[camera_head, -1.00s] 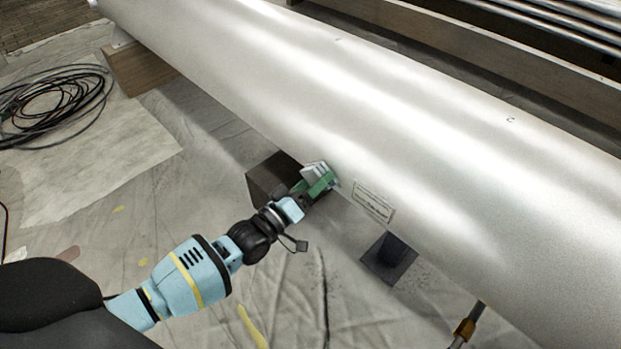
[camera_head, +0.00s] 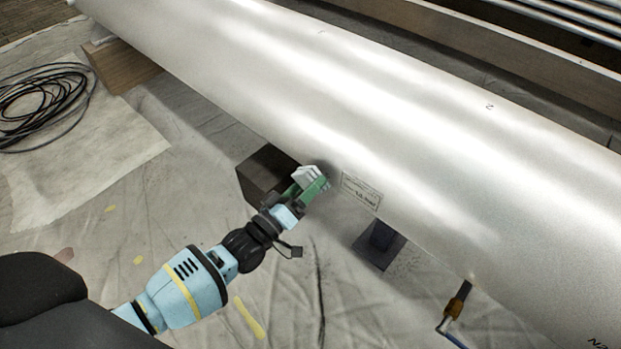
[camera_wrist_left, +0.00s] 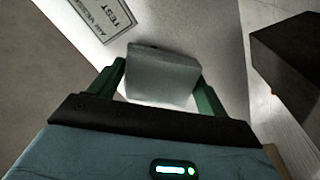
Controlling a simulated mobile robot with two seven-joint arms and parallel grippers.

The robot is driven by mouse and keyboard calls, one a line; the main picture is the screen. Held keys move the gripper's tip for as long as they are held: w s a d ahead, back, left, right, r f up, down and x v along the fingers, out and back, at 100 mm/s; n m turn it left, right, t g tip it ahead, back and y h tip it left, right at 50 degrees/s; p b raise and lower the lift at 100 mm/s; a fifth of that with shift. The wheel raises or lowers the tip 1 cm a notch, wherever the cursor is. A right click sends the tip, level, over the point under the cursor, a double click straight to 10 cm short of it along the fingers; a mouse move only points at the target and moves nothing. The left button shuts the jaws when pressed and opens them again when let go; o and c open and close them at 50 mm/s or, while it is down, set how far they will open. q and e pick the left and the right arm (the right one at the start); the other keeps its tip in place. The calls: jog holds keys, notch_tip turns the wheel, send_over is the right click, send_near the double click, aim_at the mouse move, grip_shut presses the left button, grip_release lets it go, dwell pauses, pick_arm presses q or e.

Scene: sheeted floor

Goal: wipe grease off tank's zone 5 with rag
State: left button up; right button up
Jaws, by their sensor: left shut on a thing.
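The tank (camera_head: 400,130) is a long pale metal cylinder lying across the head view, with a label plate (camera_head: 361,190) on its near side. My left gripper (camera_head: 312,186) has green fingers and is shut on the rag (camera_head: 306,177), a light grey folded block. The rag is at the tank's lower near side, left of the label; whether it touches cannot be told. In the left wrist view the rag (camera_wrist_left: 162,76) sits between both fingers, with the label (camera_wrist_left: 103,17) at upper left. A dark smudge shows on the tank beside the rag. My right gripper is not in view.
A dark block (camera_head: 262,172) stands under the tank beside my left gripper. A dark foot (camera_head: 380,244) and a hose fitting (camera_head: 457,303) are further right. A wooden block (camera_head: 118,66) and coiled cables (camera_head: 45,100) lie at upper left. The sheeted floor is mostly open.

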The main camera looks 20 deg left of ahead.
pick_arm(q)
jog(key=shift+p+v, duration=0.4)
jog(key=shift+v, duration=1.15)
jog(key=shift+s+a, duration=0.15)
jog(key=shift+s, duration=0.05)
jog(key=shift+f, duration=0.1)
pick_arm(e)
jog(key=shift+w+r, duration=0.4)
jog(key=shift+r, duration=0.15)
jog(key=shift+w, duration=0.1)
pick_arm(q)
jog(key=shift+s, duration=0.1)
jog(key=p+v, duration=0.1)
jog(key=v, duration=0.2)
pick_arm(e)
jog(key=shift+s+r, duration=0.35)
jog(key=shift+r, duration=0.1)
